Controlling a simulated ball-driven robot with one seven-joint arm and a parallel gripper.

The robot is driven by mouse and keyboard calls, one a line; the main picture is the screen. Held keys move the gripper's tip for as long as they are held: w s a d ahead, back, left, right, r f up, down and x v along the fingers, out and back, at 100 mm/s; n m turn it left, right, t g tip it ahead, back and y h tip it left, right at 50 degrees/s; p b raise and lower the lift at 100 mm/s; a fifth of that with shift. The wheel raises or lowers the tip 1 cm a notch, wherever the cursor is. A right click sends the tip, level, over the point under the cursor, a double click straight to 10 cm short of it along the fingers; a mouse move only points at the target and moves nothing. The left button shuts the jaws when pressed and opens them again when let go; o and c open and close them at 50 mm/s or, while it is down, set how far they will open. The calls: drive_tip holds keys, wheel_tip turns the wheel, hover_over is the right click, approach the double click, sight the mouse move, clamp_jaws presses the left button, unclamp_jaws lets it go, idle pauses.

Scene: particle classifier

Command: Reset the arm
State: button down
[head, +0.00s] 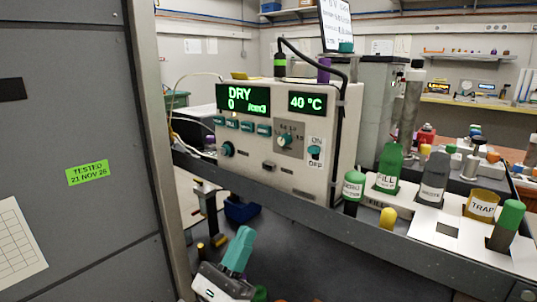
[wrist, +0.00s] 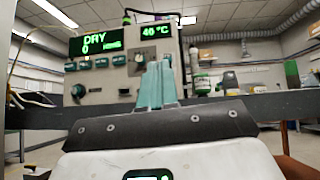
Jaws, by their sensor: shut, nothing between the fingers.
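My gripper (head: 240,247) is low in the head view, left of centre, with teal fingers closed together and nothing between them. In the wrist view its fingers (wrist: 158,86) point up in front of the classifier. The classifier (head: 270,130) is a beige box with green displays reading DRY, 0 and 40 °C. It also shows in the wrist view (wrist: 115,75). My gripper is in front of and below it in the head view. I cannot tell the exact gap.
A grey cabinet (head: 75,120) fills the left side. A dark rail (head: 300,207) runs below the classifier. To the right stand a green FILL bottle (head: 389,165), a grey bottle (head: 434,175), a yellow TRAP container (head: 483,205) and a green-capped bottle (head: 507,222).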

drive_tip(key=d+f+n+g+y, duration=0.3)
drive_tip(key=d+f+n+y, duration=0.2)
drive_tip(key=f+n+y, duration=0.95)
drive_tip(key=d+f+n+g+y, duration=0.4)
drive_tip(key=n+y, duration=0.5)
drive_tip(key=n, duration=1.2)
drive_tip(key=s+d+f+n+g+h, duration=0.55)
drive_tip(key=s+d+f+g, duration=0.25)
drive_tip(key=s+d+f, duration=0.8)
drive_tip(key=s+d+f+g+h, duration=0.1)
drive_tip(key=s+d+g, duration=0.2)
drive_tip(key=s, duration=0.6)
drive_tip(key=s+d+g+h, duration=0.2)
drive_tip(key=s+d+g, duration=0.15)
drive_tip(key=s, duration=0.55)
wheel_tip(320, 180, up, 24)
drive_tip(key=p, duration=2.4)
drive_tip(key=shift+s+d+r+n+p, duration=0.15)
drive_tip(key=shift+s+r+n+p, duration=0.1)
drive_tip(key=shift+s+n+p, duration=0.05)
